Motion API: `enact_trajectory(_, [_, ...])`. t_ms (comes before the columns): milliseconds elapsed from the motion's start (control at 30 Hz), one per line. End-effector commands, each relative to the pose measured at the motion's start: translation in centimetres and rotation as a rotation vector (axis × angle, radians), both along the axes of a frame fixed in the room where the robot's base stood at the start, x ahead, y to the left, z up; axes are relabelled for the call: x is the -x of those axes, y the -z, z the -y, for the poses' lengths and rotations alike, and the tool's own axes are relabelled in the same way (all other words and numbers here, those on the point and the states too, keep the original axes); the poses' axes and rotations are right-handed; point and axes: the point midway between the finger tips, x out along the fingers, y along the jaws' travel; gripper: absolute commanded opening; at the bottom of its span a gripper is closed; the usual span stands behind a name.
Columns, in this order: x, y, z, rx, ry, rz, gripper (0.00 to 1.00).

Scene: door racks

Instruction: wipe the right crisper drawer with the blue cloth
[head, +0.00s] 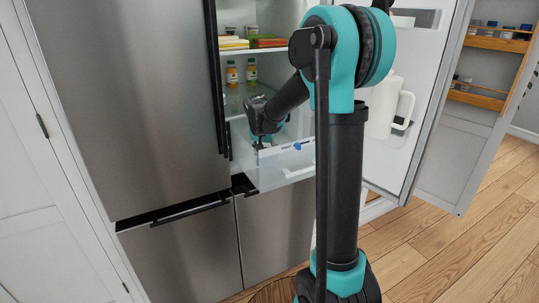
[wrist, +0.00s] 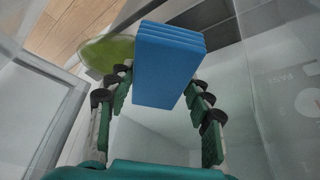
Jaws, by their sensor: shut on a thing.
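The blue cloth (wrist: 168,65) is a thick folded block in the wrist view. It sits between the fingers of my gripper (wrist: 160,85), which is shut on it. In the head view my gripper (head: 262,138) is inside the open fridge, low down at the pulled-out white crisper drawer (head: 285,168). A small blue patch shows beside it there; I cannot tell whether it is the cloth. Pale drawer surfaces lie below and around the fingers in the wrist view. Whether the cloth touches the drawer is unclear. My arm hides part of the drawer's right side.
Bottles (head: 232,74) and flat food packs (head: 233,43) stand on the shelves above. The open fridge door (head: 382,165), with a white jug (head: 383,108), is to the right. A closed steel door (head: 125,100) is on the left. A green rounded thing (wrist: 105,52) shows beyond the cloth.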

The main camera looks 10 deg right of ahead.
Motion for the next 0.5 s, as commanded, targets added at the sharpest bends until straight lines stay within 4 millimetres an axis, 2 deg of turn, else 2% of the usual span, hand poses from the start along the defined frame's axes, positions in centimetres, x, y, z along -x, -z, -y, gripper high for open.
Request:
enact_trajectory(33, [0.0,0.0,-0.6,-0.008,0.000,-0.002,0.28])
enact_trajectory(300, [-1.3,-0.2,-1.2,-0.012,0.000,-0.003,0.28])
enact_trajectory(500, [-1.5,-0.2,-0.5,-0.014,0.001,-0.003,0.28])
